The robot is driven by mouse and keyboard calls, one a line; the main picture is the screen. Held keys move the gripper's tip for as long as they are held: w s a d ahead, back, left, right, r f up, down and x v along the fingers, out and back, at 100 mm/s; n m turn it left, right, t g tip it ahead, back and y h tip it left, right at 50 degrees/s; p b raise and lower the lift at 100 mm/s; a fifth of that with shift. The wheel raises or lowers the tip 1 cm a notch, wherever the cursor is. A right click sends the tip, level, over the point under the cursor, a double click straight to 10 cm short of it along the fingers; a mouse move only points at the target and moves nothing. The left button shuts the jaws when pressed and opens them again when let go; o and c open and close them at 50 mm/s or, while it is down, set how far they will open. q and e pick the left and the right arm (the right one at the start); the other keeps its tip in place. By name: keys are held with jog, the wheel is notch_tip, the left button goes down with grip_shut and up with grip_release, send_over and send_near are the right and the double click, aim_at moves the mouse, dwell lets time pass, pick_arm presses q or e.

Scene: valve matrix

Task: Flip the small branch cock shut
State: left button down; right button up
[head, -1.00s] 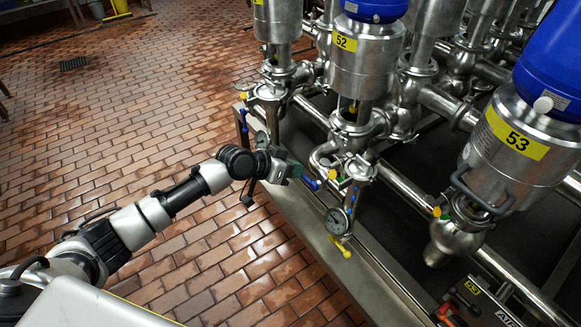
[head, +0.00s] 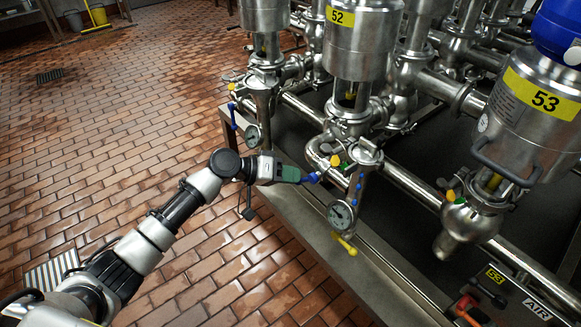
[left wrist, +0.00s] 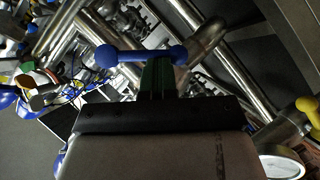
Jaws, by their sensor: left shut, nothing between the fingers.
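The small branch cock has a blue lever (head: 311,178) with rounded ends, beside the pipework below the valve labelled 52. In the left wrist view the blue lever (left wrist: 145,55) lies crosswise at the tip of my left gripper (left wrist: 158,68). My left gripper (head: 290,174) has green fingers, which are shut with nothing between them. The fingertips are at the lever; I cannot tell whether they touch it. The cock's body is mostly hidden. My right gripper is not in view.
A pressure gauge (head: 341,214) and a yellow handle (head: 345,245) sit just below right of the lever. A second blue handle (head: 359,186) is on the pipe beside them. The valve labelled 53 (head: 535,100) stands at right. The tiled floor (head: 120,130) at left is open.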

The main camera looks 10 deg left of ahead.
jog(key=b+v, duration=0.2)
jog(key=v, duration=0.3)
pick_arm(q)
jog(key=shift+s+d+f+n+h+b, duration=0.35)
jog(key=shift+d+f+n+h+b, duration=0.15)
jog(key=shift+n+h, duration=0.45)
jog(key=shift+s+d+f+n+h+b, duration=0.35)
jog(key=shift+f+n+h, duration=0.25)
jog(key=shift+n, duration=0.5)
jog(key=shift+s+d+f+n+h+b, duration=0.3)
jog(key=shift+d+f+n+h+b, duration=0.2)
jog(key=shift+n+h, duration=0.45)
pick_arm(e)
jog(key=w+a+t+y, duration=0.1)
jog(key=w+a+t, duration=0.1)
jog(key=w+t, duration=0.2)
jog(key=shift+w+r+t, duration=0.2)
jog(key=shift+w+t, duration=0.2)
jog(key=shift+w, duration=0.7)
pick_arm(q)
jog(key=shift+w+a, duration=0.1)
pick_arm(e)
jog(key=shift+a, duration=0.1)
